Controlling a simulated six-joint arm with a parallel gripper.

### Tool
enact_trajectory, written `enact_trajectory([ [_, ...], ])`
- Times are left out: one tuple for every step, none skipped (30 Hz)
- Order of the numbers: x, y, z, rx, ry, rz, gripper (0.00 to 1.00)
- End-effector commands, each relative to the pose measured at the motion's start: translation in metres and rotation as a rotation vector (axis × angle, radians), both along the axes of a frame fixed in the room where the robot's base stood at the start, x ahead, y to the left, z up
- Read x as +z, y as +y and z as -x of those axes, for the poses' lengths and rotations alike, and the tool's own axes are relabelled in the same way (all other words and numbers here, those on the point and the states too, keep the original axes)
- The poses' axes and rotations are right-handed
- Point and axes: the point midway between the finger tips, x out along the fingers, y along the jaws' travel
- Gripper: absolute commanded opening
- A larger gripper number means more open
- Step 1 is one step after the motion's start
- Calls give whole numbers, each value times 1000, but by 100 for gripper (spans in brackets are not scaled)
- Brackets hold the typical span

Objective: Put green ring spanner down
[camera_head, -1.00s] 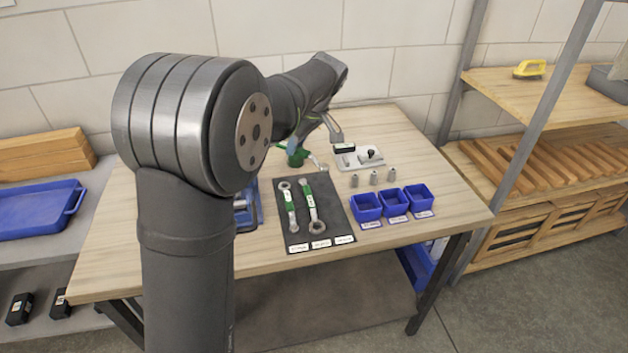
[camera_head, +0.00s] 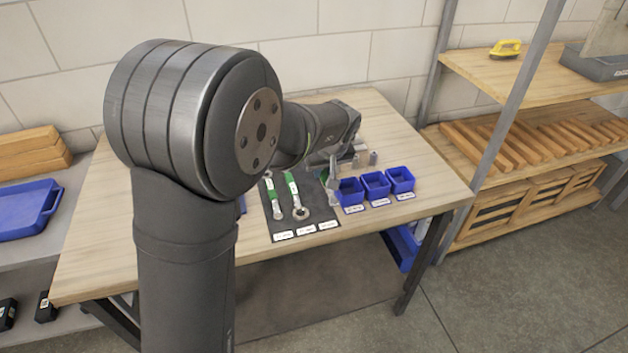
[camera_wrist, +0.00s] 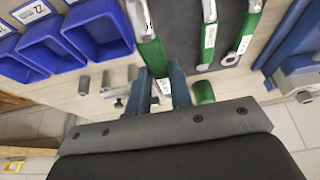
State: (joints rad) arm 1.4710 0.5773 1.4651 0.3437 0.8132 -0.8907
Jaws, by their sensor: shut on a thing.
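My gripper (camera_wrist: 163,85) is shut on a green-handled spanner (camera_wrist: 152,55) in the wrist view, which reaches over the dark mat (camera_wrist: 180,18). In the head view, the green of the held spanner (camera_head: 323,175) shows over the right part of the mat (camera_head: 318,208), beside the blue bins. My arm hides much of the gripper there. I cannot tell whether the spanner touches the mat. Two other green-handled spanners (camera_head: 275,198) (camera_head: 295,195) lie side by side on the mat's left and middle.
Three blue bins (camera_head: 376,186) stand right of the mat. Small metal cylinders (camera_head: 373,158) stand behind them. White labels (camera_head: 306,230) line the mat's front edge. A blue tool (camera_wrist: 292,50) lies beyond the mat in the wrist view. The table front is clear.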

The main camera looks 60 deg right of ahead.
Motion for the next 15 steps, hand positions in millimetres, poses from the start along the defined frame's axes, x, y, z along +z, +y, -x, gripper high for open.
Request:
enact_trajectory([
  [-6,-3,-11,4,0,0,0],
  [-9,-4,-16,3,-1,-1,0],
  [-12,-6,-21,3,-1,1,0],
  [-14,-7,-25,3,0,2,0],
  [-16,-8,-27,2,-1,2,0],
  [-18,-9,-30,1,0,1,0],
  [-19,-9,-31,0,-1,1,0],
  [-20,-9,-32,0,-1,1,0],
  [-21,-10,-33,0,-1,1,0],
  [-23,-10,-33,0,-1,1,0],
  [-26,-10,-33,-1,-1,-1,0],
  [-30,-10,-33,-1,0,0,0],
  [-35,-10,-33,0,0,0,0],
  [-39,-9,-33,0,0,-1,0],
  [-46,-9,-33,1,0,-3,0],
])
